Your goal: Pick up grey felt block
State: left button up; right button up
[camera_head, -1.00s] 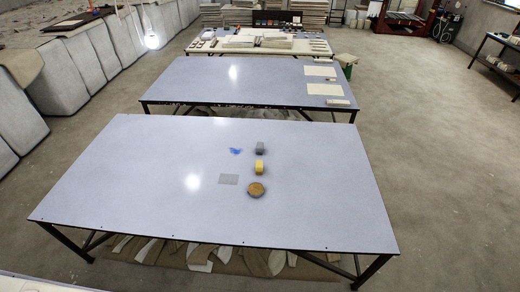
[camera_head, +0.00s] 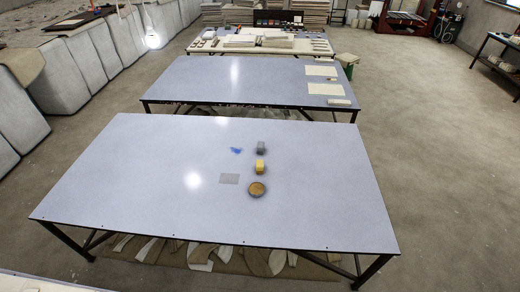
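The grey felt block (camera_head: 261,147) is a small dark grey block on the nearest table (camera_head: 120,190), right of the table's middle and toward its far side. A yellow block (camera_head: 260,167) sits just in front of it, apart from it. Neither of my grippers is in view.
A round brown disc or dish (camera_head: 257,189) lies in front of the yellow block. A flat grey patch (camera_head: 229,179) and a blue mark or scrap (camera_head: 236,150) lie to the left. The rest of the tabletop is clear. A second table (camera_head: 200,85) stands behind.

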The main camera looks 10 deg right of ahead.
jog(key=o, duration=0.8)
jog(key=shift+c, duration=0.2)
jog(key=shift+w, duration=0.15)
